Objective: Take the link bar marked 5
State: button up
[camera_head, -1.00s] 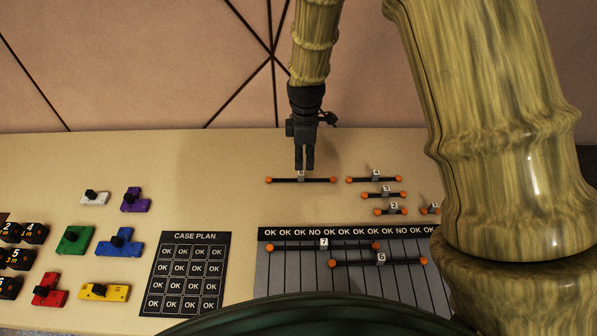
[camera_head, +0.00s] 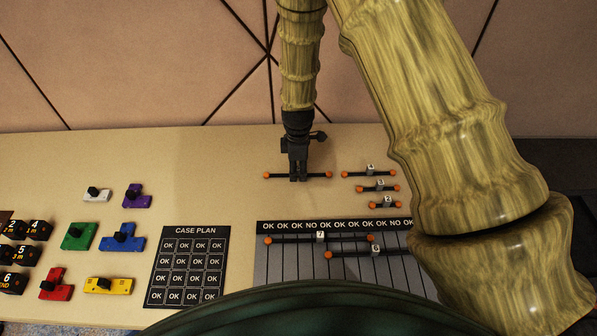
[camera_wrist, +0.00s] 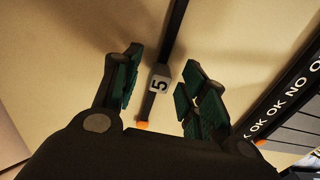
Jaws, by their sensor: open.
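The link bar marked 5 (camera_wrist: 160,84) is a thin dark bar with a grey numbered block and an orange end, lying on the table. In the head view the bar (camera_head: 314,175) runs left to right with an orange ball at each end, and my gripper hides its middle. My gripper (camera_head: 298,178) points down over the bar's middle. In the wrist view my gripper (camera_wrist: 158,88) is open, with one finger on each side of the block marked 5. I see a gap between each finger and the block.
Shorter link bars (camera_head: 370,172) lie just right of it. Bars marked 7 (camera_head: 290,238) and 6 (camera_head: 350,252) lie on the striped board (camera_head: 290,285) in front. The case plan card (camera_head: 195,231) and several coloured blocks (camera_head: 123,238) are to the left. The table behind the bar is clear.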

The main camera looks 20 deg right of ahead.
jog(key=shift+f, duration=0.55)
grip_shut()
jog(key=shift+r, duration=0.15)
